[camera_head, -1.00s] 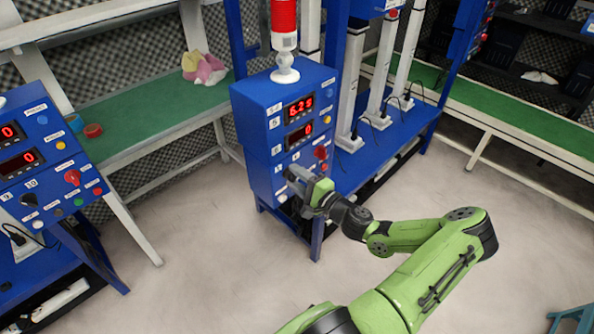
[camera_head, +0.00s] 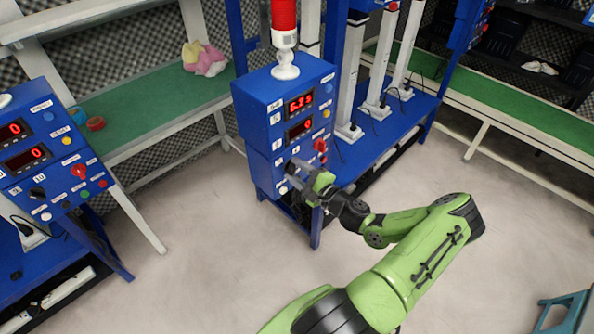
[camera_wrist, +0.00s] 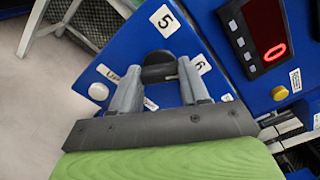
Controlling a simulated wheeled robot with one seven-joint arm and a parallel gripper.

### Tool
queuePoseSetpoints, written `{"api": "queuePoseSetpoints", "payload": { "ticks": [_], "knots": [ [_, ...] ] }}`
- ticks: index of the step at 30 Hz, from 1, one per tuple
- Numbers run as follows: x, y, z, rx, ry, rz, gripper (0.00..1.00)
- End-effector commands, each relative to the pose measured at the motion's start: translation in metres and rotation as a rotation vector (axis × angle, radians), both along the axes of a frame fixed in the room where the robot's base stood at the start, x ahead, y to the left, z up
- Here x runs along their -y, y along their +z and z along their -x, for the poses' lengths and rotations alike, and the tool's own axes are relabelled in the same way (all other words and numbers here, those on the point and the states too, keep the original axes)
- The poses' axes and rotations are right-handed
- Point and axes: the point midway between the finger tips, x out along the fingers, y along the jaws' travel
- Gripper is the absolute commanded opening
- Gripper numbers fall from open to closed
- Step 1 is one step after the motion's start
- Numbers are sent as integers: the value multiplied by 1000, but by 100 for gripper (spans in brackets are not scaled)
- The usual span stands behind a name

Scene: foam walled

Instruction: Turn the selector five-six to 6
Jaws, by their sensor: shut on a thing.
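The selector five-six (camera_wrist: 158,57) is a black knob on the blue panel (camera_wrist: 215,60) in the wrist view. A label 5 (camera_wrist: 164,19) is above it and a label 6 (camera_wrist: 201,65) is to its right. My gripper (camera_wrist: 157,75) has its two grey fingers closed on either side of the knob. Its exact pointing direction is hard to tell behind the fingers. In the head view my gripper (camera_head: 294,173) is at the lower front face of the blue cabinet (camera_head: 262,150), and covers most of the selector.
A red knob (camera_head: 320,146) is to the right of my gripper. Two red displays (camera_head: 299,103) are above; the lower reads 0. A white button (camera_wrist: 98,91) is left of the fingers. Another blue cabinet (camera_head: 45,165) stands at left. The floor (camera_head: 190,260) in front is clear.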

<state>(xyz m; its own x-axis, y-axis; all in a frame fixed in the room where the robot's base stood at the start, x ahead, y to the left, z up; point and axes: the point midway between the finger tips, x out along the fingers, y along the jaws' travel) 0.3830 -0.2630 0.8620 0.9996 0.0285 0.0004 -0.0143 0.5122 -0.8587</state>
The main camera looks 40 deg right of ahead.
Motion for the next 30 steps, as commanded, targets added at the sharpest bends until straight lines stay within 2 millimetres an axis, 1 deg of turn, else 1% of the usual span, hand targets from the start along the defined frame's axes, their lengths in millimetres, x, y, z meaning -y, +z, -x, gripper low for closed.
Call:
{"api": "queuePoseSetpoints", "payload": {
  "ticks": [3,4,8,9,17,20,23,30],
  "knots": [
    [0,-1,0,-2,-1,-2,14],
    [0,-1,0,-2,-1,-2,48],
    [0,-1,0,-1,-2,-2,68],
    [0,-1,0,-1,-1,-1,70],
    [0,0,2,-1,-1,-1,70],
    [1,-1,13,-4,-2,-1,70],
    [2,0,37,-3,-5,-2,70],
    [5,0,106,-4,-8,0,70]
  ]
}}
